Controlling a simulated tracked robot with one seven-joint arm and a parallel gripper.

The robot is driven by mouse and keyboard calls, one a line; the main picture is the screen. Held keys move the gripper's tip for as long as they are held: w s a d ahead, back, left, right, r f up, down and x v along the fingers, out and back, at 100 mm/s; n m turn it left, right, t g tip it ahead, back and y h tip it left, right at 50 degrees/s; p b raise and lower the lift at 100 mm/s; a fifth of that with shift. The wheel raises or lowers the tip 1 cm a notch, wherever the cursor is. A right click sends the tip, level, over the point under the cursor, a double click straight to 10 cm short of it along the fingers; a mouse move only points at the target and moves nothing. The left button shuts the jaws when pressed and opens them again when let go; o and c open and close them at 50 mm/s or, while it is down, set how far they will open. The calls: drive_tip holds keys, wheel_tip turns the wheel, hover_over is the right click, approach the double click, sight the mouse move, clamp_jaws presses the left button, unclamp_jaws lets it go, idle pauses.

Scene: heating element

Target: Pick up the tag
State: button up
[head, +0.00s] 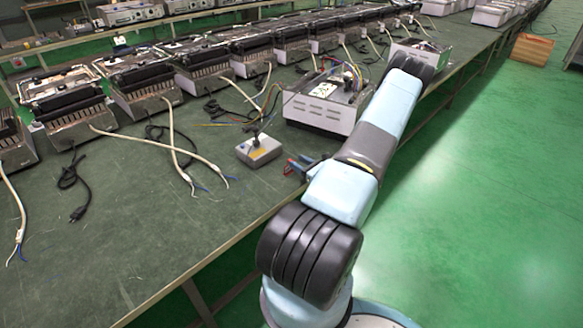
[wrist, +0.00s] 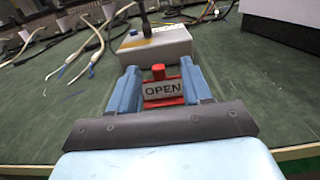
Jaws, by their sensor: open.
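The tag (wrist: 161,90) is red with a pale plate reading OPEN and a small red knob on top. In the wrist view it shows between the two blue fingers of my gripper (wrist: 160,72). My gripper is open, with one finger on each side of the tag; I cannot tell whether either finger touches it. In the head view my gripper (head: 300,165) is low over the workbench near its front edge, and the tag is mostly hidden there.
A grey box with a dark stick (head: 259,150) stands just beyond my gripper on the workbench (head: 130,240). A white open case with wiring (head: 325,104) stands behind. Several heater units line the bench at the back, with loose cables (head: 190,150) to the left.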

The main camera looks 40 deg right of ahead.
sight(292, 172)
drive_tip(key=w, duration=0.2)
drive_tip(key=w+f, duration=0.1)
drive_tip(key=w, duration=0.1)
drive_tip(key=shift+a+f, duration=0.1)
drive_tip(key=shift+a, duration=0.3)
drive_tip(key=shift+w, duration=0.6)
clamp_jaws()
